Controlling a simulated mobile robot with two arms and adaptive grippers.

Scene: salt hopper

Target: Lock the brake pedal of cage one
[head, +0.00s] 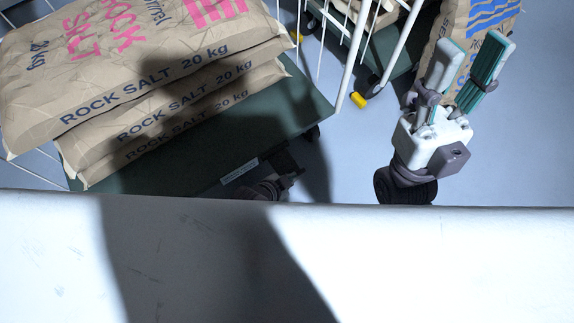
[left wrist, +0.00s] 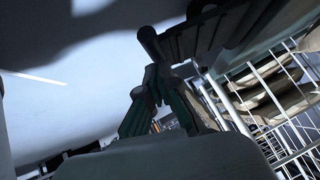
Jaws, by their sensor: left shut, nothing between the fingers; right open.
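A cage with a dark green deck (head: 300,105) stands at the left in the head view, with a small unreadable label on its front edge. A dark ribbed part with a round-ended bar (left wrist: 150,42), possibly the brake pedal, is just beyond my left fingertips in the left wrist view; contact cannot be judged. My left gripper (left wrist: 152,78) is shut and empty. In the head view it is in shadow below the deck's front edge, mostly hidden by the white surface. My right gripper (head: 478,58) is open and empty at the right, pointing up the picture.
Rock salt bags (head: 150,75) are stacked on the deck. Another white wire cage (head: 349,60) stands behind, with a yellow part (head: 358,101) low by its corner. More bags (head: 470,25) are at upper right. A broad white surface (head: 420,265) fills the front.

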